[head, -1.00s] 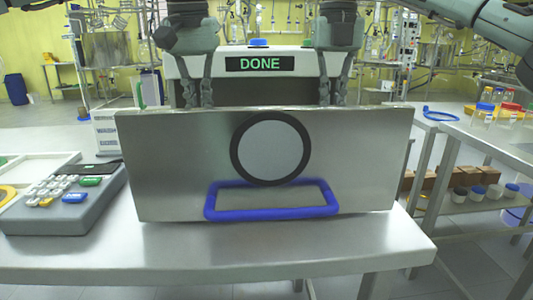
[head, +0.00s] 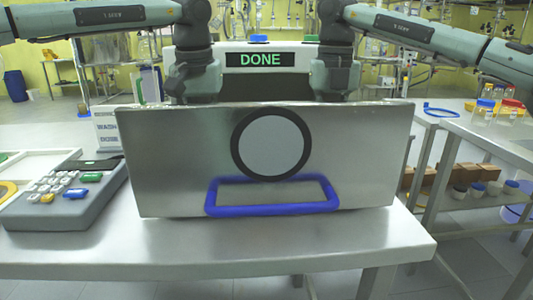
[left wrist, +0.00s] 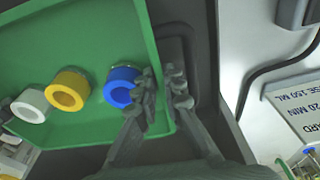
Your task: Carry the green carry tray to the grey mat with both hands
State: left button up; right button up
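The green carry tray (left wrist: 85,60) fills the left part of the left wrist view. Rings or caps in white (left wrist: 31,105), yellow (left wrist: 69,90) and blue (left wrist: 121,86) sit in it. My left gripper (left wrist: 164,76) is open there, one finger over the tray's inside and the other beyond its side wall. I cannot tell whether they touch it. In the head view, my left gripper (head: 198,82) and right gripper (head: 334,80) point down behind a steel panel, fingertips hidden. The tray is hidden there too. I cannot make out a grey mat.
The steel panel (head: 180,150) has a round window (head: 272,146) and a blue handle (head: 272,211). A display (head: 260,60) behind it reads DONE. A grey block with several coloured pieces (head: 70,205) lies left. Another bench (head: 485,140) stands right.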

pick_arm(q)
grip_shut()
pick_arm(e)
grip_shut()
pick_arm(q)
jog(key=shift+r, duration=0.1)
pick_arm(e)
jog(key=shift+r, duration=0.1)
pick_arm(q)
jog(key=shift+r, duration=0.1)
pick_arm(e)
jog(key=shift+r, duration=0.1)
